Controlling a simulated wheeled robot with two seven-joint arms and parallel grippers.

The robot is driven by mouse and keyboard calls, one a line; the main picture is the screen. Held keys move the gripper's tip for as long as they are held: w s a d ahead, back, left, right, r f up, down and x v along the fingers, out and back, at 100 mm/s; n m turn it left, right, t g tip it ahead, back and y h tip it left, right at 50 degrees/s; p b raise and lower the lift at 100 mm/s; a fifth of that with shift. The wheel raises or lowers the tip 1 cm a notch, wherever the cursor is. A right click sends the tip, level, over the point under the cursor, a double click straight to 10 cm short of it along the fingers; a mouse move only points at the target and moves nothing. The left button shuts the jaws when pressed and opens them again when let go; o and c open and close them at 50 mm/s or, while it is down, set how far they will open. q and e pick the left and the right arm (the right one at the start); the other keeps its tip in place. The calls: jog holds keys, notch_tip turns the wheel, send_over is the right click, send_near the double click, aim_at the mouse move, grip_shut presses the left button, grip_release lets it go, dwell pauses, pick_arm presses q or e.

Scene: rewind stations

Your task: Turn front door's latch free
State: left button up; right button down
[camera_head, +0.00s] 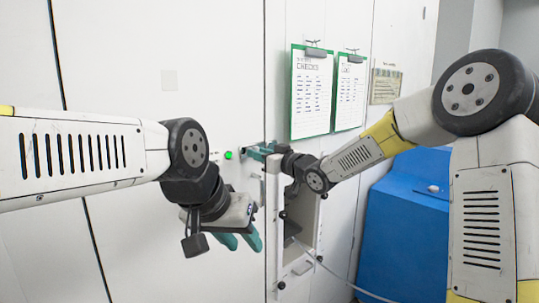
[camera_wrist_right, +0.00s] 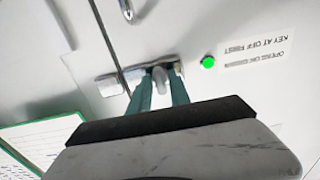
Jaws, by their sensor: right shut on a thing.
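The front door's latch (camera_wrist_right: 176,70) is a grey metal piece with a rounded lever, mounted on the white door front in the right wrist view. My right gripper (camera_wrist_right: 160,84) has its teal fingers on either side of the lever and is shut on it. In the head view my right gripper (camera_head: 259,151) reaches the panel at the centre, and its fingers and wrist largely hide the latch. My left gripper (camera_head: 243,241) hangs lower, in front of the white panel. Its teal fingers are apart, with nothing visible between them.
A green light (camera_head: 228,154) is left of my right gripper. Two green-edged clipboards (camera_head: 312,95) hang on the wall. A blue cabinet (camera_head: 400,225) stands at right. An opening with a light cable lies below my right wrist. A printed label (camera_wrist_right: 256,60) is beside the light.

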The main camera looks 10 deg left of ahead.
jog(key=shift+f, duration=0.1)
jog(key=c, duration=1.4)
grip_release()
jog(key=shift+c, duration=0.2)
jog(key=v, duration=0.7)
jog(key=shift+s+d, duration=0.25)
jog(key=shift+d, duration=0.1)
